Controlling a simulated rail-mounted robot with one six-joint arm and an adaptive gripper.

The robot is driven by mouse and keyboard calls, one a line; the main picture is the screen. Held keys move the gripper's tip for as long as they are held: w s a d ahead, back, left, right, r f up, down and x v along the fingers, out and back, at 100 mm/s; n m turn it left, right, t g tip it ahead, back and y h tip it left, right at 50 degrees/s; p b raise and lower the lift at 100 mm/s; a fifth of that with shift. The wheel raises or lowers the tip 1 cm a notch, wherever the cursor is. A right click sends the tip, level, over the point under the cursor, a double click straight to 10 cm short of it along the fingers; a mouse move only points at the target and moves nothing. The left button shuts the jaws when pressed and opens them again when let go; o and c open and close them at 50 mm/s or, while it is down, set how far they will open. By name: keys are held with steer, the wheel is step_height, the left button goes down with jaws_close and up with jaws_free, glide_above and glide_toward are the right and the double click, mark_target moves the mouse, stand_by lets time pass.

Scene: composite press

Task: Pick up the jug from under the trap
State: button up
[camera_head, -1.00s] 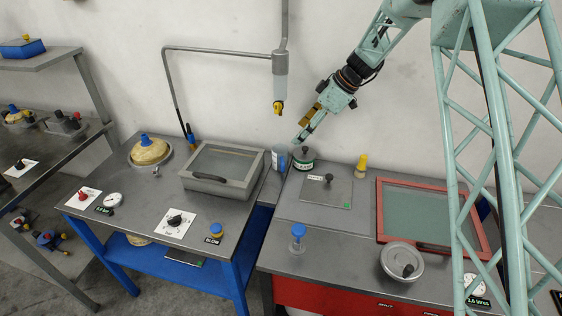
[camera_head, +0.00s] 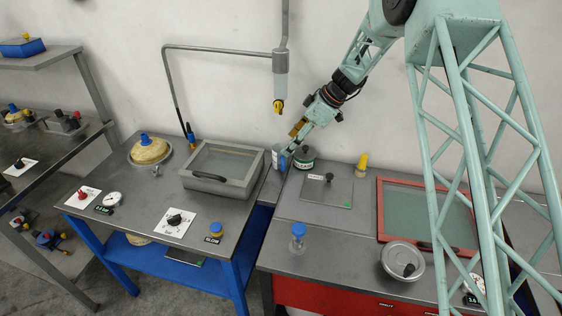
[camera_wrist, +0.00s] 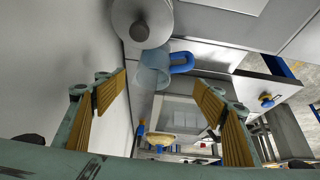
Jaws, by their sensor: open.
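The jug (camera_head: 276,157) is a small pale translucent cup with a blue handle. It stands at the back, between the two benches, below the trap (camera_head: 280,88), a clear hanging cylinder with a yellow valve. My gripper (camera_head: 290,149) is at the jug's upper right, partly overlapping it in the head view. In the wrist view the jug (camera_wrist: 152,72) lies ahead, between and beyond the spread fingers, with its blue handle pointing right. My gripper (camera_wrist: 160,100) is open and empty. I cannot tell from the head view whether a finger touches the jug.
A round lidded pot (camera_head: 304,158) with a dark knob stands close right of the jug; it also shows in the wrist view (camera_wrist: 140,22). A grey-framed box (camera_head: 222,167) sits to the left. The wall is close behind. A yellow-topped item (camera_head: 361,165) stands further right.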

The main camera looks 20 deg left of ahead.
steer(key=shift+a+f, duration=0.35)
steer(key=shift+f, duration=0.15)
steer(key=shift+a+f, duration=0.1)
steer(key=shift+f, duration=0.05)
steer(key=shift+x, duration=2.45)
steer(key=shift+w, duration=0.1)
steer(key=c, duration=1.4)
steer(key=s+d+r, duration=0.1)
steer(key=s+d, duration=0.1)
steer(key=s, duration=0.2)
steer(key=s+d+r, duration=0.2)
steer(key=s+d, duration=0.1)
steer(key=s, duration=0.2)
steer(key=s+d+r, duration=0.2)
steer(key=s+d, duration=0.1)
steer(key=s, duration=0.1)
steer(key=shift+s+d+b, duration=0.15)
steer(key=shift+s+b, duration=0.2)
steer(key=shift+b, duration=0.05)
